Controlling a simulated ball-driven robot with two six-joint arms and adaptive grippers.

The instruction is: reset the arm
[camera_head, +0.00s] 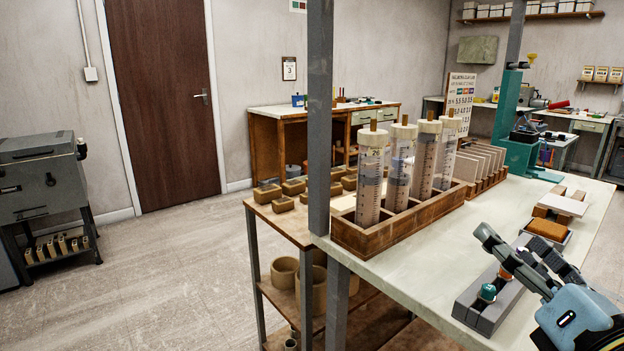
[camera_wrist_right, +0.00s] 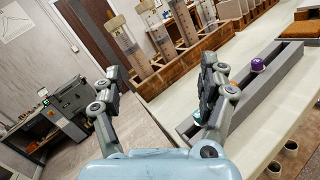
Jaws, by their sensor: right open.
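My right gripper (camera_head: 514,240) comes in from the lower right, above the grey rack at the near end of the bench. Its two fingers are spread, with nothing between them. In the right wrist view the open gripper (camera_wrist_right: 160,70) points toward the wooden rack of glass cylinders, with clear space between the fingertips. My left gripper is not in view.
The grey rack (camera_head: 470,308) holds small knobbed pieces, including a teal one (camera_head: 487,292); a purple one (camera_wrist_right: 257,64) shows in the wrist view. Tall cylinders stand in a wooden rack (camera_head: 390,240). A grey post (camera_head: 319,120) rises at the bench corner. Bench front-middle (camera_head: 410,272) is bare.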

